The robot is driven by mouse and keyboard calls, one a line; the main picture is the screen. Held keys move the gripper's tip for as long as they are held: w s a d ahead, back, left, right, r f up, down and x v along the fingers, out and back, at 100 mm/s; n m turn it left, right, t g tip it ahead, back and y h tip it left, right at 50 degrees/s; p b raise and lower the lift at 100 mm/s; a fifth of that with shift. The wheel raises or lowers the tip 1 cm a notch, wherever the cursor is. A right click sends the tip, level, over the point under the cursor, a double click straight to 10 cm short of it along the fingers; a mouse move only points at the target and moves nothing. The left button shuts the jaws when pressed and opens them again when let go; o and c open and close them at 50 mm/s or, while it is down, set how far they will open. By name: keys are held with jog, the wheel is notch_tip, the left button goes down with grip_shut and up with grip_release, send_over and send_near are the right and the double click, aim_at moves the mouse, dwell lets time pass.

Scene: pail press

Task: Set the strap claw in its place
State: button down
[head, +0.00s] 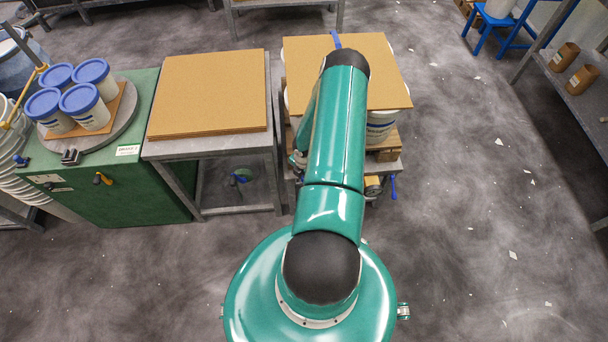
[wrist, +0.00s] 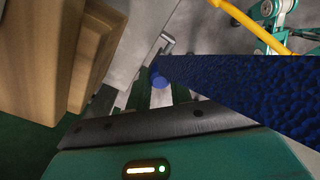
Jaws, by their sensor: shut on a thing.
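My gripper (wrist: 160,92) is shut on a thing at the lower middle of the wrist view. A round blue end (wrist: 158,77) shows at its fingertips. Narrow grey metal (wrist: 166,48) lies just beyond; I cannot tell how much of it is the strap claw. A bit of blue strap (head: 336,40) shows on the top board (head: 385,75).
Wooden blocks (wrist: 85,50) stand close at left in the wrist view. In the head view, white pails (head: 380,125) stand under the board. A bench with stacked brown boards (head: 208,92) and a green cabinet (head: 130,185) are at left.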

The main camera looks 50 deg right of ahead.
jog(key=shift+f, duration=0.45)
jog(key=c, duration=1.2)
grip_release()
jog(key=shift+o, duration=0.2)
jog(key=shift+r, duration=0.1)
notch_tip(320, 180, up, 14)
jog(key=shift+f, duration=0.2)
